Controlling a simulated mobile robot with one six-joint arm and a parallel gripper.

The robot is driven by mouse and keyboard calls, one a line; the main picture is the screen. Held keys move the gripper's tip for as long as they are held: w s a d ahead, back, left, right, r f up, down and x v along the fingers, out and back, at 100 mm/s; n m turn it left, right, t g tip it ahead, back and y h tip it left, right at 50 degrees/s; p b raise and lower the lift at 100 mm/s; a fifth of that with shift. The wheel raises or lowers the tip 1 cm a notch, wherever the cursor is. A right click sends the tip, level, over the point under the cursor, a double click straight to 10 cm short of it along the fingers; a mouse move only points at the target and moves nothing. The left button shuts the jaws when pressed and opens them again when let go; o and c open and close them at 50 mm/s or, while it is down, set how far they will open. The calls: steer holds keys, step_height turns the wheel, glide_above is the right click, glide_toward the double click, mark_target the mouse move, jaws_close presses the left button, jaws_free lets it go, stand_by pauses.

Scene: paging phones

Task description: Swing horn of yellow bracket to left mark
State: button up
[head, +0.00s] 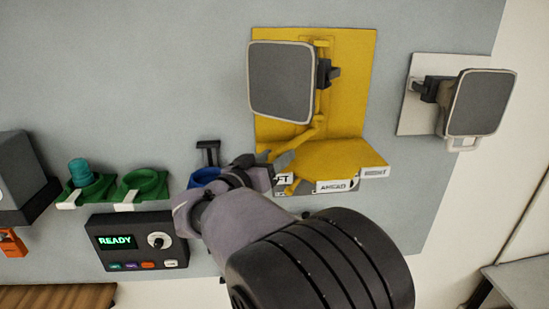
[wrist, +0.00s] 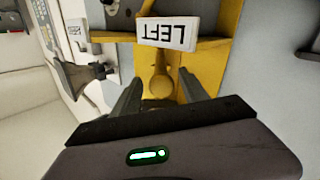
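The yellow bracket (head: 347,75) is on the grey wall panel in the head view. Its horn (head: 282,82) has a square grey face with a pale rim, facing forward. A yellow arm (head: 304,138) slopes down from the horn's mount toward my gripper (head: 278,168). The ledge carries a left mark (head: 284,178), partly hidden by my gripper, plus AHEAD (head: 336,186) and RIGHT (head: 374,172) marks. In the wrist view the left mark (wrist: 167,33) appears upside down. My gripper (wrist: 160,78) is open there, with a yellow rounded handle (wrist: 160,86) between its fingers; contact cannot be told.
A second horn (head: 480,103) on a white bracket is at right. Green holders (head: 142,184), one with a teal cylinder (head: 79,170), and a blue one (head: 204,177) are at left. A control box (head: 137,241) reading READY sits below them.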

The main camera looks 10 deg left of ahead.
steer(key=b+v, duration=0.4)
steer(key=v, duration=1.3)
steer(key=shift+s+b, duration=0.25)
steer(key=shift+b, duration=0.15)
steer(key=shift+a, duration=0.1)
